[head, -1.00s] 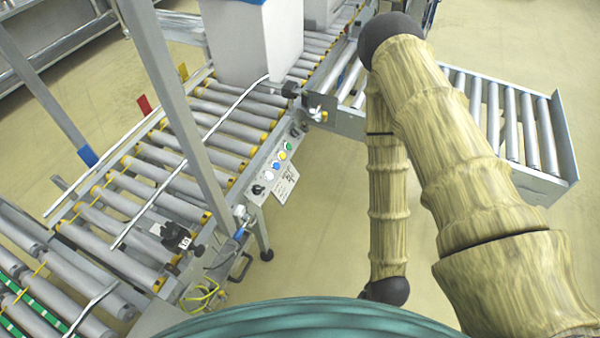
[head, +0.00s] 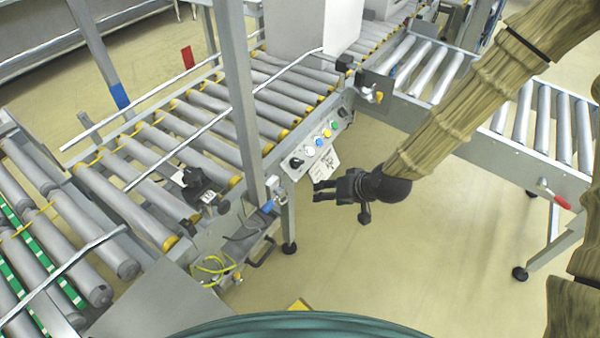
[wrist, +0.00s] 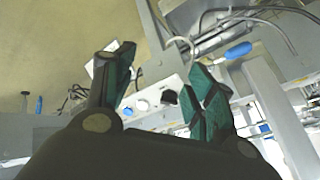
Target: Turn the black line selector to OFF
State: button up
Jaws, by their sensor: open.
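The black line selector (head: 296,162) is a knob at the near-left end of a row of controls on the conveyor's side panel. In the wrist view the black knob (wrist: 168,97) shows between my fingers, beside a white button (wrist: 142,104). Its pointer setting is too small to read. My gripper (head: 316,191) is open and empty, just below and right of the knob, in front of the panel's lower side. Its two green-padded fingers (wrist: 160,70) stand apart in the wrist view. No contact with the knob is visible.
White, blue, yellow and green buttons (head: 318,142) and another black control (head: 343,112) line the panel. A white label (head: 320,165) hangs below them, close to my gripper. A grey upright post (head: 240,90) rises left of the panel. Open floor (head: 400,260) lies to the right.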

jog(key=n+t+y+b, duration=0.1)
jog(key=t+y+b, duration=0.1)
jog(key=b, duration=0.2)
send_near(300, 161)
jog(key=b+x, duration=0.1)
jog(key=x, duration=0.7)
jog(key=shift+w+a+f, duration=0.15)
jog(key=shift+a+f, duration=0.1)
jog(key=c, duration=1)
